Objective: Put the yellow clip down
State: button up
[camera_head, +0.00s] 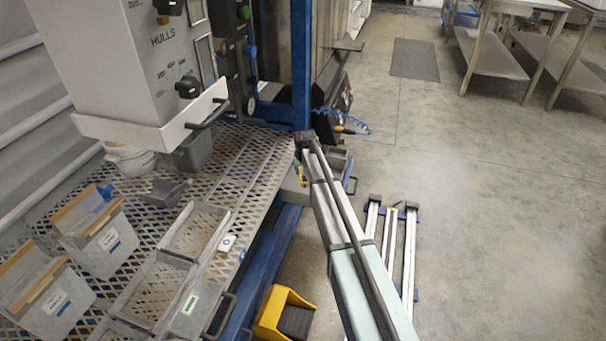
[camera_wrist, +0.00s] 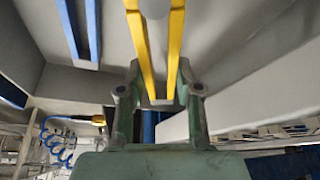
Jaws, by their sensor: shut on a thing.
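The yellow clip (camera_wrist: 143,52) is between the fingers of my gripper (camera_wrist: 160,88) in the wrist view. Its two long yellow prongs run up and away from me, one on each side of a pale rounded piece, and my fingers are shut on its near end. I cannot tell whether the prongs touch that piece. In the head view a small bit of the yellow clip (camera_head: 302,175) shows at the end of my arm, beside the blue post. My fingertips are mostly hidden there by the arm.
A blue clip (camera_wrist: 93,28) with similar prongs is at upper left in the wrist view. A blue coiled hose (camera_wrist: 56,145) hangs at lower left.

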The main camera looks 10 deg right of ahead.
jog(key=shift+f, duration=0.55)
jog(key=shift+f, duration=0.6)
jog(key=o, duration=1.1)
jog(key=p+v, duration=0.2)
jog(key=v, duration=1.1)
jog(key=shift+w+r, duration=0.15)
jog(key=shift+w, duration=0.05)
jog(key=shift+d, duration=0.1)
